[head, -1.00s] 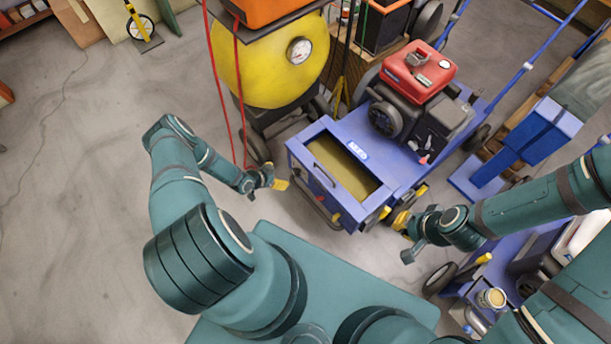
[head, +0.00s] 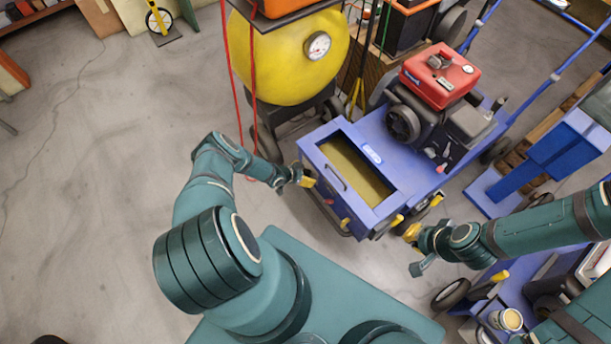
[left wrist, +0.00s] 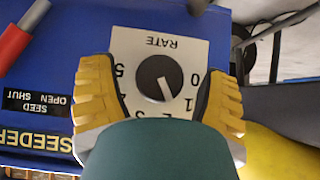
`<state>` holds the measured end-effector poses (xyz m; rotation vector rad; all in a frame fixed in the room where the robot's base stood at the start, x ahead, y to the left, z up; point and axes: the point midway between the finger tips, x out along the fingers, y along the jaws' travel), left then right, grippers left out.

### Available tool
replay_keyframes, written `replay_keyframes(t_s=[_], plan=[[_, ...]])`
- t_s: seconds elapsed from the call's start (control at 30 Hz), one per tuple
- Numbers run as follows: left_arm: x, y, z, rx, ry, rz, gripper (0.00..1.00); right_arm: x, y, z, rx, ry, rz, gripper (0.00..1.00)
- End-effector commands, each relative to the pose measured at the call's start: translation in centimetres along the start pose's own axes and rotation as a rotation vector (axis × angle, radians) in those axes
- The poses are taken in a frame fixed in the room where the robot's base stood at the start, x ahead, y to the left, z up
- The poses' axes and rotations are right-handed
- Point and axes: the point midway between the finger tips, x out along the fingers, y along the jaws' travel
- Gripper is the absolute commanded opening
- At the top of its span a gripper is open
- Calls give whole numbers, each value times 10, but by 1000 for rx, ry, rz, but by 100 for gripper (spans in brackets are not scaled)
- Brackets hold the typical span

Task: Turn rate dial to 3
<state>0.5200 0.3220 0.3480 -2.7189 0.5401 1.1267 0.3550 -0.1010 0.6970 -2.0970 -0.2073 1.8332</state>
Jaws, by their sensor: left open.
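The rate dial (left wrist: 160,76) is a round black knob on a white plate (left wrist: 147,43) marked RATE, upside down in the left wrist view. Its white pointer line aims between the 1 and the 2. The lower numbers are partly hidden by a teal part of my arm. My left gripper (left wrist: 158,72) is open, one yellow finger on each side of the dial; I cannot tell whether they touch it. In the head view my left gripper (head: 305,181) is at the left side of the blue seeder box (head: 331,187). My right gripper (head: 411,235) is right of the box.
A SEED OPEN/SHUT label (left wrist: 43,103) and a red handle (left wrist: 14,45) are beside the dial plate. A yellow tank (head: 285,60) with a gauge stands behind, with red hoses (head: 253,90) hanging near my left arm. A red engine (head: 440,75) sits behind the box.

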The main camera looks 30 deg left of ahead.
Motion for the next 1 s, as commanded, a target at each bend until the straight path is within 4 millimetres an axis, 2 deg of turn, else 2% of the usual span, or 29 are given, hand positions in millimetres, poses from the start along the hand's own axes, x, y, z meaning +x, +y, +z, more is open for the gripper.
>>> replay_keyframes(t_s=[0.1, 0.4, 0.6, 0.83, 1.0], plan=[[6, 0, 0, 1, 0, 1, 76, 4, 1, 0, 0, 2, 0, 0], [6, 0, -1, 0, 0, 0, 77, 3, 1, -1, 0, 3, 0, 0], [6, 0, -1, 0, 0, 0, 9, 3, 1, -1, 0, 3, 0, 0], [6, 0, -1, 5, 0, -4, 9, 1, 0, 0, 0, 2, 0, 0], [5, 1, -1, 28, -2, -29, 9, -7, -3, 0, 0, -2, 0, 0]])
